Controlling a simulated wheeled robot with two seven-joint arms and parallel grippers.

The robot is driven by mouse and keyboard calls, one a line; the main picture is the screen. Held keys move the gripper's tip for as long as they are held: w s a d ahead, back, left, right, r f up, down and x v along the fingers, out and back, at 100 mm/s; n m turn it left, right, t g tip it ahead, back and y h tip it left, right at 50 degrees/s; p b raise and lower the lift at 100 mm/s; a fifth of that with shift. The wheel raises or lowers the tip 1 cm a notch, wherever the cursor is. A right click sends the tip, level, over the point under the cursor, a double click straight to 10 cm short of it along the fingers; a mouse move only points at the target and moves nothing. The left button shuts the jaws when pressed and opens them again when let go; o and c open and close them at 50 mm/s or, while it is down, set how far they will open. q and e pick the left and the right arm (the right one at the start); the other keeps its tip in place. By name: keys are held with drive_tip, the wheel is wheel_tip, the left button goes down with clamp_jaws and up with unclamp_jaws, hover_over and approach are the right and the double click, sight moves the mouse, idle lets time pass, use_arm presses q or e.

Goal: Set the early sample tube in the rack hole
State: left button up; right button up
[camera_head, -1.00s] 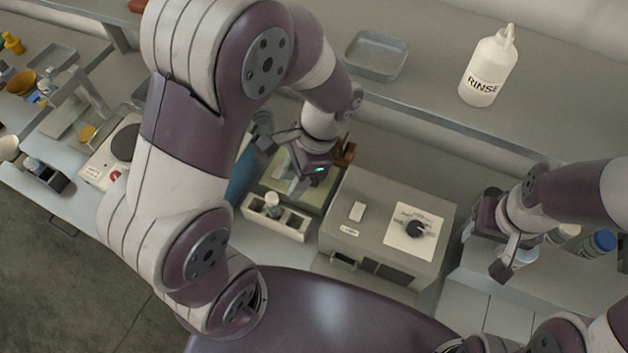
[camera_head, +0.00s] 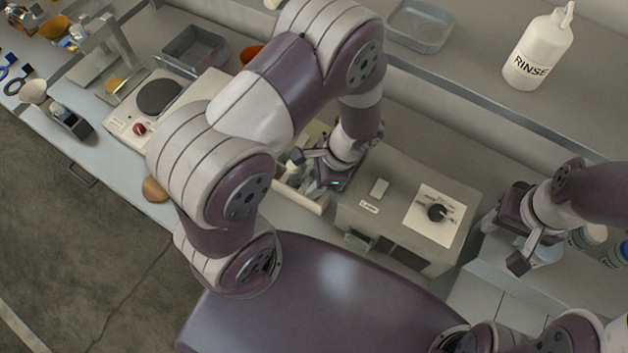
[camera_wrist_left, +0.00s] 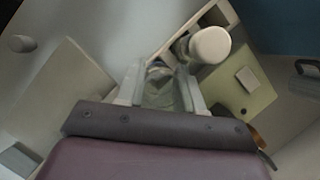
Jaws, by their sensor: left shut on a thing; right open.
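My left gripper (camera_head: 318,184) is over the small white rack (camera_head: 312,207), largely hidden by its own arm in the head view. In the left wrist view its fingers (camera_wrist_left: 158,90) are shut on a clear, glassy sample tube (camera_wrist_left: 158,84), seen nearly end-on. The rack (camera_wrist_left: 173,42) lies just beyond the fingertips there. A second tube with a white cap (camera_wrist_left: 210,45) stands at the rack. Whether the held tube's end is in a hole or above it, I cannot tell. My right gripper (camera_head: 506,242) is open at the right, by several capped bottles.
A grey box with a dial (camera_head: 408,215) stands right of the rack. A hotplate (camera_head: 158,97) is to the left. A white RINSE bottle (camera_head: 538,48) and a grey tray (camera_head: 420,25) stand on the back shelf. A green pad (camera_wrist_left: 238,88) lies beside the rack.

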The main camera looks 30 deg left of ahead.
use_arm(q)
drive_tip(key=shift+f, duration=0.7)
drive_tip(key=shift+w+f, duration=0.1)
drive_tip(key=shift+w, duration=0.1)
drive_tip(key=o, duration=1)
drive_tip(key=shift+s, duration=0.15)
use_arm(e)
drive_tip(key=shift+w, duration=0.1)
